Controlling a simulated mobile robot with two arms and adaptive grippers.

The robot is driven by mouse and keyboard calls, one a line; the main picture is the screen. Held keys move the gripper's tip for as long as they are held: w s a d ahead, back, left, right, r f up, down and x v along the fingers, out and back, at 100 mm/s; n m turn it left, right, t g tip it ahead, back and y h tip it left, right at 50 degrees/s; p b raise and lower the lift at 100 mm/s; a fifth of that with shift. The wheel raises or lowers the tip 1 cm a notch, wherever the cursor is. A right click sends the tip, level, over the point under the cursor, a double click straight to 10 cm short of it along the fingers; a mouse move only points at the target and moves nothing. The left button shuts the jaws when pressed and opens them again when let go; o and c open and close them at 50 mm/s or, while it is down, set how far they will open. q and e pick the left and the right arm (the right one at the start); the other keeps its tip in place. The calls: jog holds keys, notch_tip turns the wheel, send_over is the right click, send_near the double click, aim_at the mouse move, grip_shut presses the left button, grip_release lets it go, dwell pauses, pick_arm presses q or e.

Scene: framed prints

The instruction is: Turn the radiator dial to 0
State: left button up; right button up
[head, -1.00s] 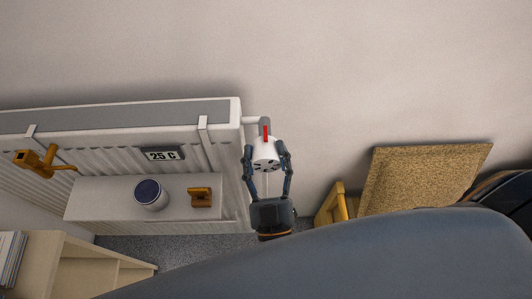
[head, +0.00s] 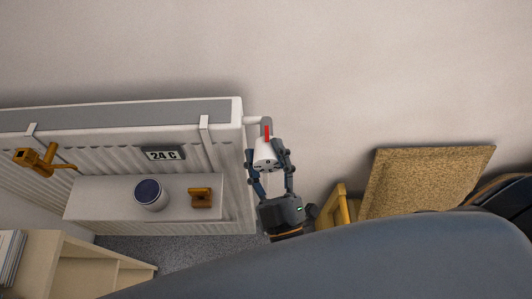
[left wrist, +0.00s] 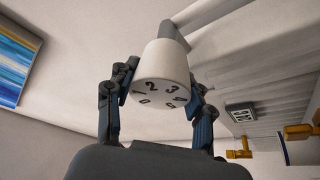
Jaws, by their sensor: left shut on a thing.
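The radiator dial (head: 266,155) is a white knob with dark digits on its end, on the valve at the radiator's right end. A red marker (head: 267,133) shows on the grey valve neck just above it. My left gripper (head: 268,161) is shut on the dial, with one finger on each side. In the left wrist view the dial (left wrist: 162,70) sits between the fingers, with 1, 2 and 3 readable on its face. The white radiator (head: 120,117) carries a display (head: 164,154) reading 24 C. My right gripper is not in view.
A shelf (head: 105,205) in front of the radiator holds a dark-topped white cup (head: 149,195) and a small orange-brown object (head: 201,198). A cork board (head: 425,187) and a yellow wooden piece (head: 342,207) stand to the right. The wall above is clear.

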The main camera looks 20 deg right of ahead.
aim_at(269, 167)
pick_arm(q)
jog(key=o, duration=1.2)
jog(key=v, duration=0.7)
jog(key=shift+s+f, duration=0.1)
jog(key=shift+s, duration=0.15)
